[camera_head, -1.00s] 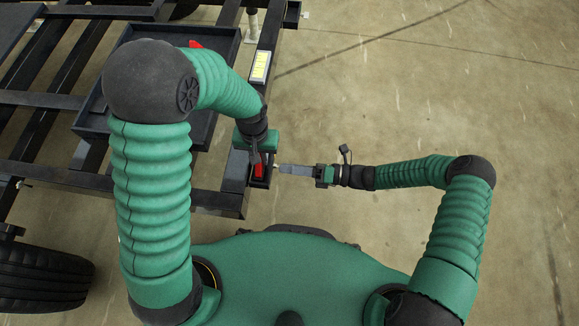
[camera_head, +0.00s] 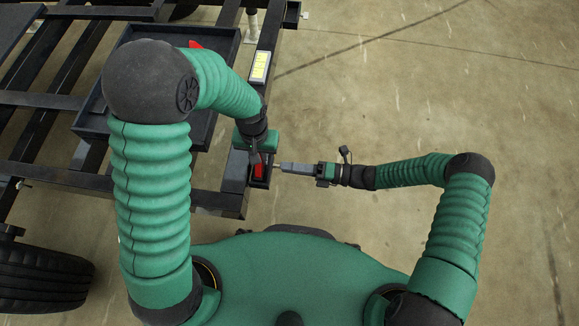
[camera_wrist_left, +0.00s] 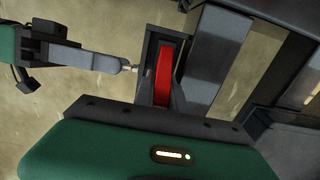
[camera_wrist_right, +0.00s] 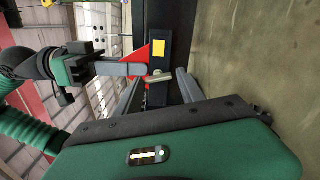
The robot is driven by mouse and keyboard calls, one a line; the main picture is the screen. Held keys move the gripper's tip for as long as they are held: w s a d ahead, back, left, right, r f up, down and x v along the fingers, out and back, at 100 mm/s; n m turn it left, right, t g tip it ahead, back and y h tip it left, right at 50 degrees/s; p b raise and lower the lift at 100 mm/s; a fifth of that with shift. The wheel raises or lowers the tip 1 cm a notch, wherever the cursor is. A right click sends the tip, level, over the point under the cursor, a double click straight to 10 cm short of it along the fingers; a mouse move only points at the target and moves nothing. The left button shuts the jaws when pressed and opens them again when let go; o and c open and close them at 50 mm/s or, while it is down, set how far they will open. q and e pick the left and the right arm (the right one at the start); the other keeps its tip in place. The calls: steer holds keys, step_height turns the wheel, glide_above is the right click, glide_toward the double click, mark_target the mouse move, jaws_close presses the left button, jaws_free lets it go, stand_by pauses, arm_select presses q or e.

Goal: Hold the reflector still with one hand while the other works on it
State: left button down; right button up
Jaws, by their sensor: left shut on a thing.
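The red reflector (camera_head: 259,171) sits at the corner of the dark frame. It shows as a red strip in the left wrist view (camera_wrist_left: 163,72) and as a red triangle in the right wrist view (camera_wrist_right: 140,56). My left gripper (camera_head: 255,157) is shut on it from above; the left fingers also show in the right wrist view (camera_wrist_right: 124,69). My right gripper (camera_head: 283,167) comes from the right, its fingers apart. A small metal fastener (camera_wrist_right: 158,77) sticks out between these fingertips; it also shows in the left wrist view (camera_wrist_left: 128,68). Whether a finger touches it is unclear.
A dark trailer-like frame (camera_head: 220,203) with a tray (camera_head: 205,125) lies at the left. A yellow-and-white light (camera_head: 261,66) is mounted beyond the reflector. A tyre (camera_head: 42,278) stands at the lower left. The concrete floor at the right is clear.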

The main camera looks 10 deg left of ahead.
steer(key=o, duration=0.3)
steer(key=shift+d, duration=0.1)
steer(key=shift+o, duration=0.2)
arm_select(q)
steer(key=c, duration=1.3)
jaws_free()
arm_select(e)
steer(key=d, duration=1.2)
